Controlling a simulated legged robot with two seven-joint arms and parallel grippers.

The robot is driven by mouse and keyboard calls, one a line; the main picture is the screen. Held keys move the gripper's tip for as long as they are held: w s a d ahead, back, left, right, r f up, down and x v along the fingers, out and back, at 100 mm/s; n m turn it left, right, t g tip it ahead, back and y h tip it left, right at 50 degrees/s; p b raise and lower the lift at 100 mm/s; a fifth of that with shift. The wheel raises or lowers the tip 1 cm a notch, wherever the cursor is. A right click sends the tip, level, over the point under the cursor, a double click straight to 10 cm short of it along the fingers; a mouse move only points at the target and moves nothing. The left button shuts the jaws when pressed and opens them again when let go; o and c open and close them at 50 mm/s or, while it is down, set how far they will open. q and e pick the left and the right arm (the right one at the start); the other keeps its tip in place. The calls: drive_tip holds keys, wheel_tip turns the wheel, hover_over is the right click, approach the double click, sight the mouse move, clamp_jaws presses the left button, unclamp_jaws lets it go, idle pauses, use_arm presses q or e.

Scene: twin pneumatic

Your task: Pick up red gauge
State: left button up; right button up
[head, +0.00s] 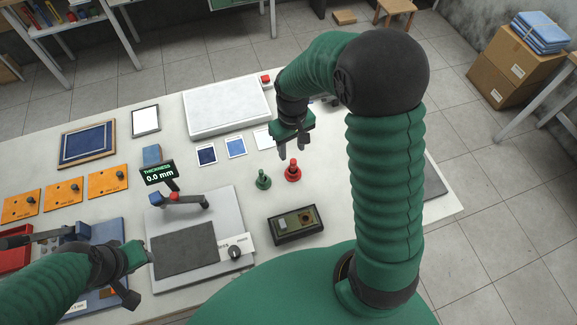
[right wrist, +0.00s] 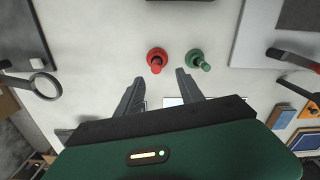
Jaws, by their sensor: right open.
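The red gauge (head: 292,171) stands upright on the white table, a small piece with a round base and a narrow top. A similar green gauge (head: 263,180) stands just left of it in the head view. My right gripper (head: 293,152) is open and empty, above and slightly behind the red gauge. In the right wrist view, the red gauge (right wrist: 157,60) lies just beyond the open fingertips (right wrist: 158,76), and the green gauge (right wrist: 198,59) is to its right. My left gripper (head: 135,275) is at the lower left, far from both gauges; its jaw state is unclear.
A dark meter box (head: 297,225) lies in front of the gauges. A thickness tester (head: 188,240) with a display reading 0.0 mm stands to the left. Small blue cards (head: 236,147) and a white slab (head: 226,107) lie behind. The table around the gauges is clear.

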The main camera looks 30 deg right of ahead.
sight(293, 160)
wheel_tip(293, 160, down, 6)
drive_tip(key=shift+w+d+r, duration=0.1)
drive_tip(key=shift+r, duration=0.1)
drive_tip(key=shift+d+f+p, duration=0.15)
drive_tip(key=shift+f+p, duration=0.2)
drive_tip(key=f, duration=0.1)
drive_tip(key=f+p, duration=0.1)
drive_tip(key=f, duration=0.2)
drive_tip(key=shift+w+d+f, duration=0.15)
drive_tip(key=shift+d+f, duration=0.15)
drive_tip(key=shift+f, duration=0.2)
drive_tip(key=shift+w+a, duration=0.1)
drive_tip(key=shift+a, duration=0.05)
drive_tip(key=shift+c, duration=1.9)
clamp_jaws()
